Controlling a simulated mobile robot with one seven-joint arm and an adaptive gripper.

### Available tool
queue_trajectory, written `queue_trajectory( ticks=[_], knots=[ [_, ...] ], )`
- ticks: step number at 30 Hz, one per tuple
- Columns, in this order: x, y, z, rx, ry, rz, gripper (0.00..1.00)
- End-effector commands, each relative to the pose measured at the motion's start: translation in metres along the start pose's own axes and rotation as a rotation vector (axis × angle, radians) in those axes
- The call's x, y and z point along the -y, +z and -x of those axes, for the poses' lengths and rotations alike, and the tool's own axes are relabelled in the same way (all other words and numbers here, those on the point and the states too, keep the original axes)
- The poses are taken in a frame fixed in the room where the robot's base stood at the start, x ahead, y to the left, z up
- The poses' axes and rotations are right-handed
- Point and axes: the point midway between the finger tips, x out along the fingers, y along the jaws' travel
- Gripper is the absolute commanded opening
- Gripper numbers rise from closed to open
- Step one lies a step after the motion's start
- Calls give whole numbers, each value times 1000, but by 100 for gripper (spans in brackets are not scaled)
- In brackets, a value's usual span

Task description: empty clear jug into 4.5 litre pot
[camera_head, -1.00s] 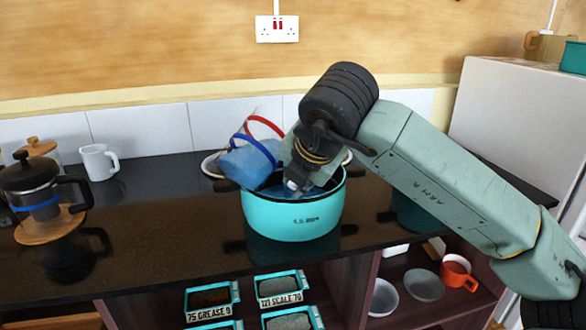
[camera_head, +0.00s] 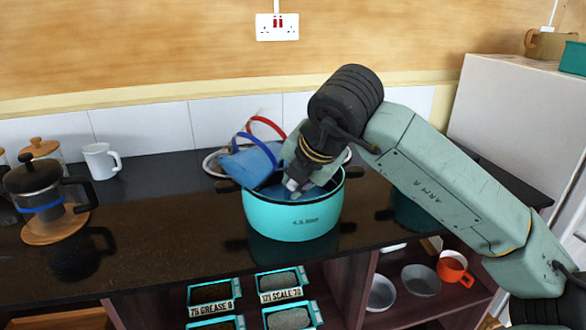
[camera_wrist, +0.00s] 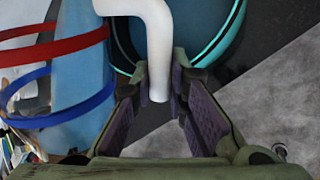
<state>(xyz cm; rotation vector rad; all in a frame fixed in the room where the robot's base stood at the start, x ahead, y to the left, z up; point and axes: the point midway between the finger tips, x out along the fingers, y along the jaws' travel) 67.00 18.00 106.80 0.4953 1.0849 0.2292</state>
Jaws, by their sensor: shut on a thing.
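The clear jug (camera_head: 250,163) is tilted over the left rear rim of the teal 4.5 litre pot (camera_head: 293,217). It holds blue liquid and has a red band and a blue band around it. My gripper (camera_head: 298,182) is shut on the jug's white handle, which shows between the fingers in the wrist view (camera_wrist: 158,60). My fingertips (camera_wrist: 158,92) are low at the pot's mouth. Some blue shows inside the pot, but my gripper hides much of its inside. The jug's mouth and any falling stream cannot be made out.
A black coffee press (camera_head: 37,190) on a wooden mat and a white mug (camera_head: 101,161) stand at left. Shelves below hold labelled trays (camera_head: 213,292), bowls (camera_head: 420,280) and an orange mug (camera_head: 455,268). The dark counter (camera_head: 150,220) left of the pot is clear.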

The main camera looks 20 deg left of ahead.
Motion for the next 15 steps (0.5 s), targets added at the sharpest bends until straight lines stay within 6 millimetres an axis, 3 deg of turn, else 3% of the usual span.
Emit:
queue_trajectory(
  ticks=[15],
  knots=[
    [-3, 2, 5, -41, 5, -26, 0]
  ],
)
